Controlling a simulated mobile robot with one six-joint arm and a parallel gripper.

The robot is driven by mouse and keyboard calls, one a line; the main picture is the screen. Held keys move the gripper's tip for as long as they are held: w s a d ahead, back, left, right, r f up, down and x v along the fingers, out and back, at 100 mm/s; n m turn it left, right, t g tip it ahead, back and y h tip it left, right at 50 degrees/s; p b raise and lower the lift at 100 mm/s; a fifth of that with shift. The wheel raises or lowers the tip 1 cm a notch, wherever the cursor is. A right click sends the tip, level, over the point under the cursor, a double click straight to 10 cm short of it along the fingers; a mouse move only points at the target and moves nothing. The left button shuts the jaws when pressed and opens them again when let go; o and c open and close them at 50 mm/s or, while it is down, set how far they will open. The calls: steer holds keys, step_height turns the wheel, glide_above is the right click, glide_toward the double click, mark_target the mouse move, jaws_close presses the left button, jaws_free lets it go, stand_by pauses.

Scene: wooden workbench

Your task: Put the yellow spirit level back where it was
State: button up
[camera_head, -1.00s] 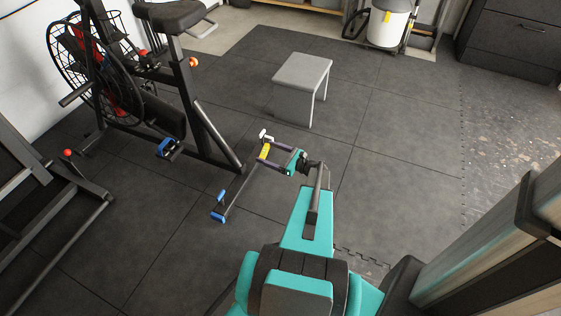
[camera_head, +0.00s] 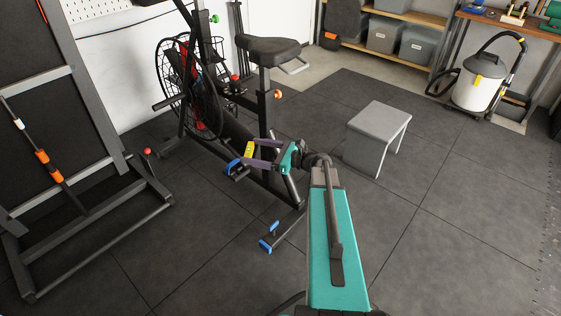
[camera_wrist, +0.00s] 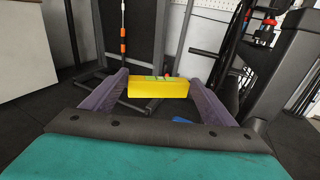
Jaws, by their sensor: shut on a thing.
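The yellow spirit level (camera_head: 249,149) is held between the two purple fingers of my gripper (camera_head: 254,151). The place where the level was before cannot be told from these frames.
The exercise bike (camera_head: 268,50) stands just beyond my gripper. A grey stool (camera_head: 378,118) is to the right. A black rack (camera_head: 95,95) is at left. A wooden workbench (camera_head: 510,20), shelves with grey bins and a vacuum (camera_head: 474,92) are at back right. Open floor lies front right.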

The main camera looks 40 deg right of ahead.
steer(key=s+a+r+n+g+y, duration=0.1)
steer(key=a+r+g+y, duration=0.1)
steer(key=a+r, duration=0.6)
steer(key=s+a+r+n+g+y, duration=0.1)
steer(key=a+r, duration=0.7)
steer(key=a, duration=0.8)
steer(key=shift+s+a+n+g+y, duration=0.2)
steer(key=shift+s+n+g+y, duration=0.15)
steer(key=shift+n+g, duration=0.35)
steer(key=shift+w, duration=0.1)
